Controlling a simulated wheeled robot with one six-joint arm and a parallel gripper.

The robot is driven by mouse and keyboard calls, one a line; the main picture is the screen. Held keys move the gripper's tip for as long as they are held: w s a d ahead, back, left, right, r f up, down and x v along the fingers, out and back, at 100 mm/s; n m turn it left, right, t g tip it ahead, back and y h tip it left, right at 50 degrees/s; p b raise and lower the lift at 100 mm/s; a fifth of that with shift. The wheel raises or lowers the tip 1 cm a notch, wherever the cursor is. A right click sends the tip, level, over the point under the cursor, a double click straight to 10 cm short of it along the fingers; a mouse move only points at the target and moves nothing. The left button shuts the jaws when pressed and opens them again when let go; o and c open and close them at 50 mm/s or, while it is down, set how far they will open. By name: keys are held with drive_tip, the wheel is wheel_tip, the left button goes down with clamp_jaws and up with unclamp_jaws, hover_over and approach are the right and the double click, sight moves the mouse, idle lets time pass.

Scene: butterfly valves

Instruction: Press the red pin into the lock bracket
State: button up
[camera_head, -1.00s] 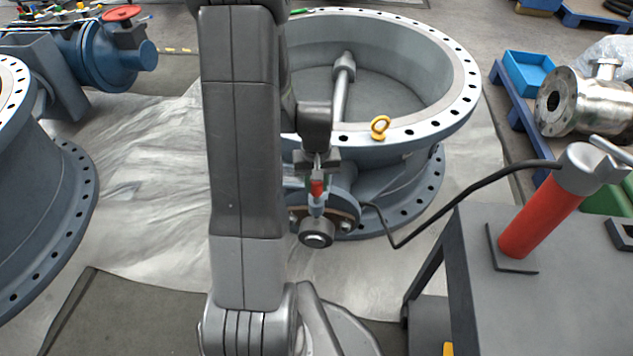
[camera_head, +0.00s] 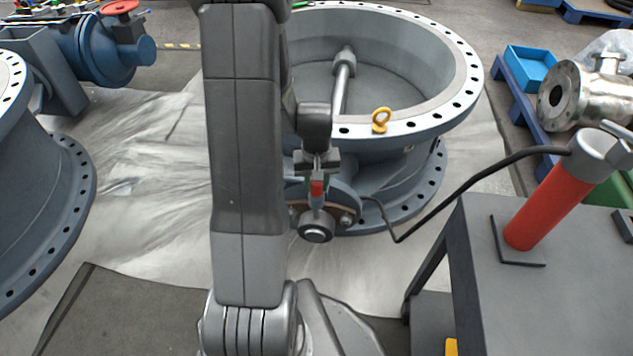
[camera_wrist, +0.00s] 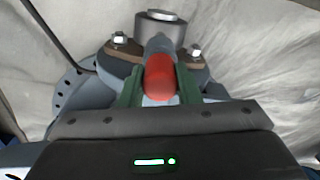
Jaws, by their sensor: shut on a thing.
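The red pin (camera_head: 317,188) shows as a small red head below my wrist in the head view. It also shows in the wrist view (camera_wrist: 160,78), between the two green fingers of my gripper (camera_wrist: 160,88). My gripper (camera_head: 317,178) is shut on the pin. A blue-grey part (camera_wrist: 160,45) lies just beyond the red head, in front of the round shaft end (camera_wrist: 160,27). This part appears to be the lock bracket, and it also shows under the pin in the head view (camera_head: 316,203). The pin's tip is hidden, so I cannot tell how deep it sits.
The large grey valve body (camera_head: 400,130) stands behind my gripper, with a yellow eyebolt (camera_head: 381,120) on its flange. A black hose (camera_head: 470,183) runs from the valve to a red cylinder (camera_head: 550,205) on a dark cart (camera_head: 570,300). Floor sheeting at left is clear.

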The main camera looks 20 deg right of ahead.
drive_tip(key=shift+f, duration=0.35)
drive_tip(key=o, duration=1.5)
drive_tip(key=shift+o, duration=0.2)
drive_tip(key=shift+r, duration=0.2)
drive_tip(key=shift+r+p, duration=2.35)
drive_tip(key=shift+r, duration=0.6)
drive_tip(key=shift+f, duration=0.1)
